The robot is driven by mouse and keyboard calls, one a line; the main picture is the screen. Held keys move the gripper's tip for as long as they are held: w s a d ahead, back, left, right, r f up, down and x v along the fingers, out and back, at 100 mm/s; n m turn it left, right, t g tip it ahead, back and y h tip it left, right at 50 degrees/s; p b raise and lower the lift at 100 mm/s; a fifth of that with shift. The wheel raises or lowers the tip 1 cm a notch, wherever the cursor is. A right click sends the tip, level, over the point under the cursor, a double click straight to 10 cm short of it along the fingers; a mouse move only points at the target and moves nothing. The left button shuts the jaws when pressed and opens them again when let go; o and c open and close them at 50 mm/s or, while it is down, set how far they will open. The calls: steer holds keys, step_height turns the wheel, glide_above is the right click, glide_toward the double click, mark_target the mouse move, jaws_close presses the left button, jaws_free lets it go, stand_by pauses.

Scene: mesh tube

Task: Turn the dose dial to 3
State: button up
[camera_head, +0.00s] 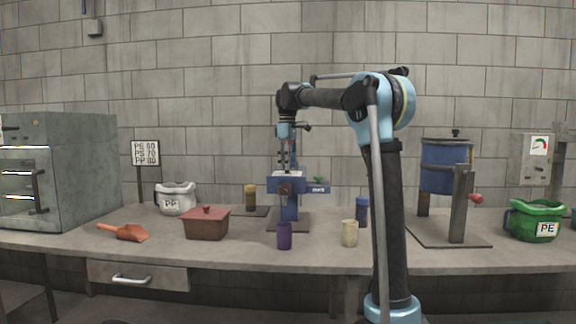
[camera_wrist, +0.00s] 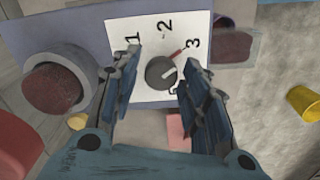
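The dose dial (camera_wrist: 161,72) is a small dark grey knob with a pale mark, on a white plate (camera_wrist: 148,93) printed with 1, 2 and 3. The pale mark points up and to the right in the wrist view. My gripper (camera_wrist: 163,62) is open, with a finger on each side of the knob and visible gaps. In the head view, my gripper (camera_head: 287,158) is over the blue bench machine (camera_head: 290,208). The dial cannot be made out there.
A purple cup (camera_head: 284,236) and a cream cup (camera_head: 350,234) stand in front of the machine. A brown lidded box (camera_head: 206,226) is to its left. A blue drum (camera_head: 446,168) and green jug (camera_head: 536,222) are at right. A dark-red-faced cylinder (camera_wrist: 60,80) flanks the plate.

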steer(key=c, duration=0.6)
steer(key=shift+m, duration=0.3)
steer(key=o, duration=1.1)
steer(key=shift+r, duration=0.15)
step_height(320, 180, up, 12)
steer(key=shift+w+f, duration=0.1)
steer(key=shift+f, duration=0.1)
steer(key=shift+d, duration=0.1)
